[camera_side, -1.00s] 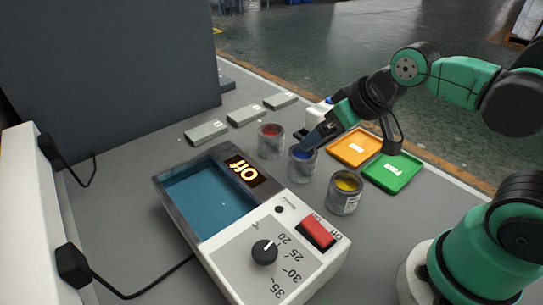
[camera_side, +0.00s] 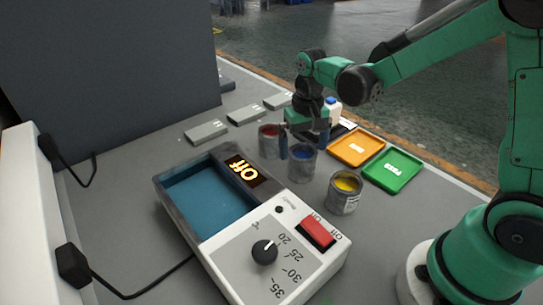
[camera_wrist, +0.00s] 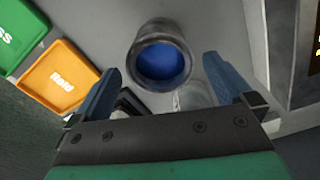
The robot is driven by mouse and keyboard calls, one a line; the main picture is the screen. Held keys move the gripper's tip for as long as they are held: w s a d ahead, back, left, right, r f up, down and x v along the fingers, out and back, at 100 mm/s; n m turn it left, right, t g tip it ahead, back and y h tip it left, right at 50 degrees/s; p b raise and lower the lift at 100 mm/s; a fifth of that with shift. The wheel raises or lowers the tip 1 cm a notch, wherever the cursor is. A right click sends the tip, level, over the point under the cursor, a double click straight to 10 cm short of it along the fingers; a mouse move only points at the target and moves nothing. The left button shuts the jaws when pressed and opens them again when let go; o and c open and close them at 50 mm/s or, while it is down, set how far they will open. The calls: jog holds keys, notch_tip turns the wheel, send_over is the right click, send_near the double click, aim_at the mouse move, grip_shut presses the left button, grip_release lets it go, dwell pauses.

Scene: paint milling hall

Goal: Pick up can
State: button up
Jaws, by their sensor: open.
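Three grey metal cans stand upright in a row in the side view: one with red paint (camera_side: 269,141), one with blue paint (camera_side: 302,168), one with yellow paint (camera_side: 344,194). The task does not say which can. My gripper (camera_side: 304,142) is open and empty, pointing down at the blue can, close to its rim. In the wrist view the blue can (camera_wrist: 163,60) shows just ahead of the gap between the two blue fingers of my gripper (camera_wrist: 161,66). I cannot tell whether a finger touches it.
An orange tray (camera_side: 356,147) and a green tray (camera_side: 393,170) lie to the right. Several grey blocks (camera_side: 206,131) lie at the back left.

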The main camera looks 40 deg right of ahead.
jog(key=shift+f, duration=2.25)
jog(key=c, duration=1.3)
jog(key=shift+r, duration=0.1)
